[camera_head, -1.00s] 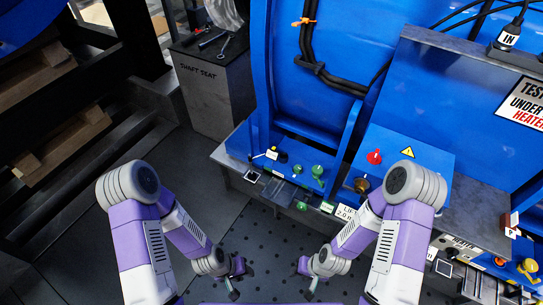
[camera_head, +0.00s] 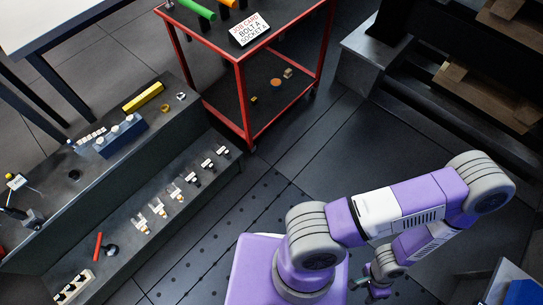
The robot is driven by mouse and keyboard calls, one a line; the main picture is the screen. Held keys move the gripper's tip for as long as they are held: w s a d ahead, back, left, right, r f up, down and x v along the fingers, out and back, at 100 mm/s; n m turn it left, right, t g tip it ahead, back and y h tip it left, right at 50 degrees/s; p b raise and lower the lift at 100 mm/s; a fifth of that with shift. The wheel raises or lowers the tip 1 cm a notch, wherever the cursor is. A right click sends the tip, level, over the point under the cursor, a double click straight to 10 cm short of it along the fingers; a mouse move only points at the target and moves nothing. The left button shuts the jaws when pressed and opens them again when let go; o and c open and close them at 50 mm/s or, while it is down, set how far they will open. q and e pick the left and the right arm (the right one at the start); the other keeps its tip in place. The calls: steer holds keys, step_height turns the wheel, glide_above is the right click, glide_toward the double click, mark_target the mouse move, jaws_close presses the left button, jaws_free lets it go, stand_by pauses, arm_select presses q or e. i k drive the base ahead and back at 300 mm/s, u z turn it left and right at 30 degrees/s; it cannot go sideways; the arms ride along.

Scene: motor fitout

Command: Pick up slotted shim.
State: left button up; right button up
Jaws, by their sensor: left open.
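I cannot pick out a slotted shim with certainty; several small parts in view are too small to tell. My left gripper (camera_head: 366,287) is low in the picture, right of my purple base, open and apart from the benches and the cart. Its fingers are small and partly dark against the floor. My right gripper is out of view.
A dark two-level bench (camera_head: 130,195) at left carries a yellow bar (camera_head: 143,97), a blue block (camera_head: 121,137), a red-handled tool (camera_head: 98,245) and a row of small metal fittings (camera_head: 176,193). A red-framed cart (camera_head: 241,95) stands behind, with small parts below. Floor (camera_head: 320,160) between is clear.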

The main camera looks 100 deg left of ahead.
mark_target(141, 226)
steer(key=u, duration=5.15)
